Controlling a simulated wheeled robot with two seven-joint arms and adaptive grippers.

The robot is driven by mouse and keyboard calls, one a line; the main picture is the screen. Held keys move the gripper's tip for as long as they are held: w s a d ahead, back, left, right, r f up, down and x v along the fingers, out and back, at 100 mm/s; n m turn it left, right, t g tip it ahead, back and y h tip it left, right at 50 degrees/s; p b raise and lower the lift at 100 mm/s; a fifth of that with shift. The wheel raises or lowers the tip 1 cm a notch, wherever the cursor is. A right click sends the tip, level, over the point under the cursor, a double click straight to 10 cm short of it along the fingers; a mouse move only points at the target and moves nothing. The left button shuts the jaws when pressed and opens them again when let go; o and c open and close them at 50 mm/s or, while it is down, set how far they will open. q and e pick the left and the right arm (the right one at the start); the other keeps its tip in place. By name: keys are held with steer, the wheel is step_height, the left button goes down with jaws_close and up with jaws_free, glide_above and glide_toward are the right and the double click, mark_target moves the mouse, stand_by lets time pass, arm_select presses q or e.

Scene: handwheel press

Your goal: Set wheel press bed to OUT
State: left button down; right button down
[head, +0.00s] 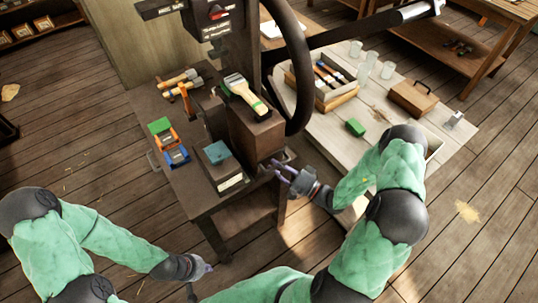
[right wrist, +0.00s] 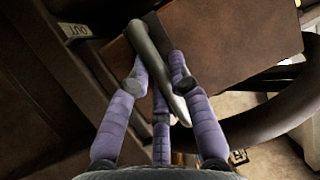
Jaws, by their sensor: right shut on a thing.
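The dark wheel press (head: 232,60) stands on a brown bench, with its large black handwheel (head: 300,65) at its right side. A brown block (head: 255,133) forms the lower front of the press. My right gripper (head: 277,170) is beside the block's lower right. In the right wrist view, its purple fingers (right wrist: 158,85) are shut around a grey metal lever (right wrist: 148,48), which slants between them. A small label reading OUT (right wrist: 76,30) is at the upper left there. My left gripper (head: 205,268) hangs low, away from the press; its fingers are too small to read.
A brush (head: 243,93) lies on top of the block. Hammers (head: 180,78), clamps (head: 172,150) and a small teal-topped box (head: 217,154) are on the bench. A pale table (head: 385,112) at the right holds a tool tray (head: 325,92), jars and a brown case (head: 412,97).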

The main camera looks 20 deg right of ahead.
steer(key=s+d, duration=0.1)
steer(key=s, duration=0.8)
steer(key=s+d+p, duration=0.1)
steer(key=s+d, duration=0.1)
steer(key=s, duration=0.7)
steer(key=shift+s+d, duration=0.15)
steer(key=shift+d, duration=0.1)
steer(key=shift+f, duration=0.1)
steer(key=c, duration=1.3)
jaws_free()
steer(key=shift+s, duration=0.1)
steer(key=shift+o, duration=1)
steer(key=shift+s+d, duration=0.1)
steer(key=shift+s, duration=0.1)
steer(key=shift+w, duration=0.1)
steer(key=v, duration=1.2)
